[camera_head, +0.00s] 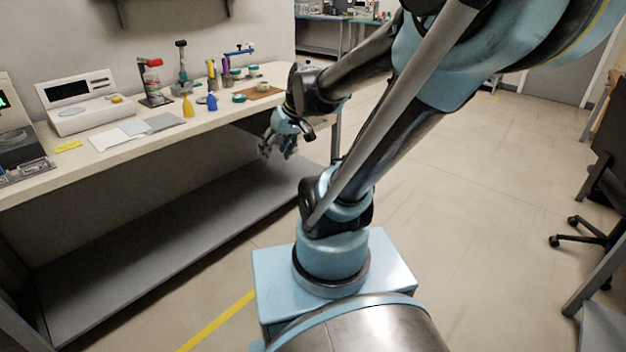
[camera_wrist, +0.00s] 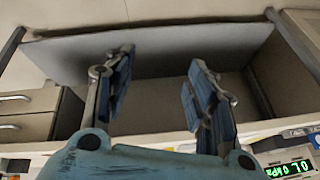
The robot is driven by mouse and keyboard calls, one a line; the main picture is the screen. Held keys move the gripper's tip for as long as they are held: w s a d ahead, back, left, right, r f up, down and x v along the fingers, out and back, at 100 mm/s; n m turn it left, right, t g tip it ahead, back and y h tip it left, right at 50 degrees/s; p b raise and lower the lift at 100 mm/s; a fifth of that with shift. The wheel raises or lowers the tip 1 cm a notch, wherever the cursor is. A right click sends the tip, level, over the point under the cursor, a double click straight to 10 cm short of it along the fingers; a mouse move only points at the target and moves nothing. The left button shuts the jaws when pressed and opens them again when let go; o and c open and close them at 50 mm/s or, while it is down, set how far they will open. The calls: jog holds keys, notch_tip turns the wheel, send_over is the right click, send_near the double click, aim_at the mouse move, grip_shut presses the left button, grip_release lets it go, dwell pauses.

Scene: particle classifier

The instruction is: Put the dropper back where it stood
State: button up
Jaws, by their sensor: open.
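My gripper (camera_head: 277,146) hangs in front of the bench's front edge, near its right end in the head view. In the wrist view my gripper (camera_wrist: 160,95) has its two blue-padded fingers spread wide, with nothing between them. I cannot make out which small item is the dropper. A small yellow bottle (camera_head: 188,107) and a small blue bottle (camera_head: 212,102) stand upright on the bench top (camera_head: 100,159), left of the gripper and apart from it. Part of the bench's right end is hidden behind my arm.
A balance-like device (camera_head: 82,113), papers (camera_head: 120,134), a red-topped stand (camera_head: 153,84) and a brown mat (camera_head: 263,90) occupy the bench. A grey lower shelf (camera_head: 170,240) is empty. Drawers (camera_wrist: 22,115) and a digital meter (camera_wrist: 290,168) show in the wrist view.

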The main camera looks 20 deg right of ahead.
jog(key=s+d+f+m+g+h, duration=0.1)
jog(key=s+d+f+m+h, duration=0.2)
jog(key=s+d, duration=0.5)
jog(key=s+f, duration=0.1)
jog(key=s, duration=0.2)
jog(key=shift+s+d+f+g+h, duration=0.15)
jog(key=shift+d+f+g+h, duration=0.15)
jog(key=shift+d+h, duration=0.1)
jog(key=shift+a, duration=0.1)
jog(key=shift+w+f, duration=0.2)
jog(key=shift+w, duration=0.2)
